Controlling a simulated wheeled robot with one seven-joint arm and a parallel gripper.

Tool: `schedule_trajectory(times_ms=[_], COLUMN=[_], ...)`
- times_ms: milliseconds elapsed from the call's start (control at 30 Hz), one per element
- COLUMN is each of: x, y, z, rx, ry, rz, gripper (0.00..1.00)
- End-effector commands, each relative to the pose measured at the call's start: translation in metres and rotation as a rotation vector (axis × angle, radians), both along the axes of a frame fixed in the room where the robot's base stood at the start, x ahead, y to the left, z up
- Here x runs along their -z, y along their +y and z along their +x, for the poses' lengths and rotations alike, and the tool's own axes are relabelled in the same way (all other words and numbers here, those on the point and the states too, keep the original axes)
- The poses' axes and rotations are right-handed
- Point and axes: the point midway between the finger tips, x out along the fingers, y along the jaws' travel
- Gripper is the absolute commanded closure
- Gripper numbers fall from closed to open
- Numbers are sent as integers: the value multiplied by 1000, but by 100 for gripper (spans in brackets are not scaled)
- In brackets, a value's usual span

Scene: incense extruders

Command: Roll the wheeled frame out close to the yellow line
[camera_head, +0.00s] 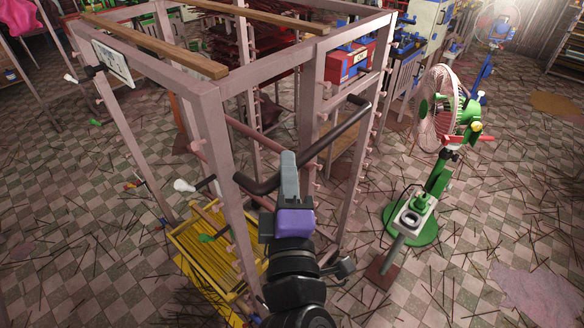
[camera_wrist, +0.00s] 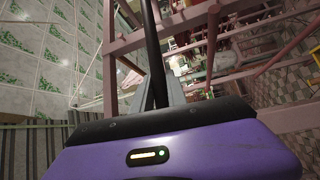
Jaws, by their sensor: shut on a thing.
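The wheeled frame (camera_head: 217,140) is a tall, open rack of pinkish-grey metal posts, standing upright in the head view's left and middle. Wooden bars lie across its top. A black handle bar (camera_head: 338,130) runs along its near side. My gripper (camera_head: 288,170) is shut on this handle bar, near its middle. In the wrist view the black bar (camera_wrist: 154,45) runs up from between my fingers (camera_wrist: 163,95), with frame posts (camera_wrist: 210,50) around it. The frame's wheels are not clear to see. I cannot make out the yellow line with certainty.
A yellow slatted piece (camera_head: 207,245) lies low at the frame's base. A pinkish fan (camera_head: 437,105) and a green stand (camera_head: 420,220) are at the right. Thin sticks litter the checkered floor (camera_head: 75,235). Machines (camera_head: 350,62) and racks crowd the back.

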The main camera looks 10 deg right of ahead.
Motion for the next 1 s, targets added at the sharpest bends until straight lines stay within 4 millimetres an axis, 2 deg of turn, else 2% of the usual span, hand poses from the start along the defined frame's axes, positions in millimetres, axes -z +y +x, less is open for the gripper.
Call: schedule_trajectory(times_ms=[233,267,367,733,867,1000], x=[2,2,2,2,5,9], y=[0,0,0,1,3,7], z=[0,0,0,-3,-17,-40], rx=[0,0,0,0,-1,-3], ry=[4,4,3,2,2,4], rz=[0,0,-1,0,0,0], gripper=[100,80,60,60,60,60])
